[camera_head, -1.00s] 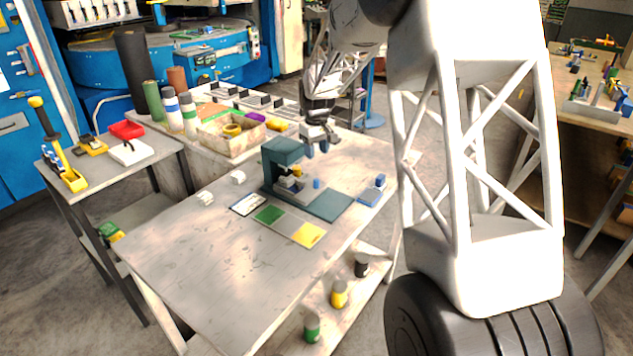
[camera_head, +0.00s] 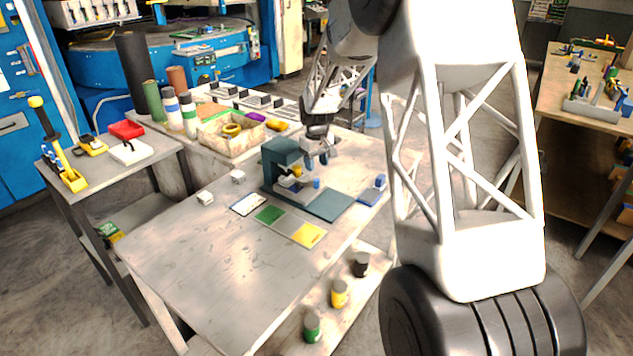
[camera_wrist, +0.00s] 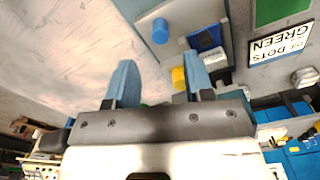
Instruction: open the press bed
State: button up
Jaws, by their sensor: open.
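The dark teal press (camera_head: 281,152) stands on the bench. Its flat base plate (camera_head: 328,205) reaches toward the front right. A grey bed with a small blue knob (camera_head: 316,183) sits low at the press, with a yellow part (camera_head: 297,170) above it. In the wrist view the blue knob (camera_wrist: 160,31) shows beyond the fingertips, near the top centre. My gripper (camera_head: 317,160) is just above and behind the knob, beside the press. Its two blue fingers (camera_wrist: 158,72) are apart, with nothing held between them. The knob is not between the fingers. Part of the bed is hidden by the press frame.
Two small white blocks (camera_head: 238,177) lie left. The bench front is clear.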

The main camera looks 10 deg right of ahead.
aim_at(317, 180)
notch_tip(317, 180, down, 7)
jog(key=shift+f, duration=0.2)
dwell(0.4)
jog(key=shift+c, duration=0.3)
grip_shut()
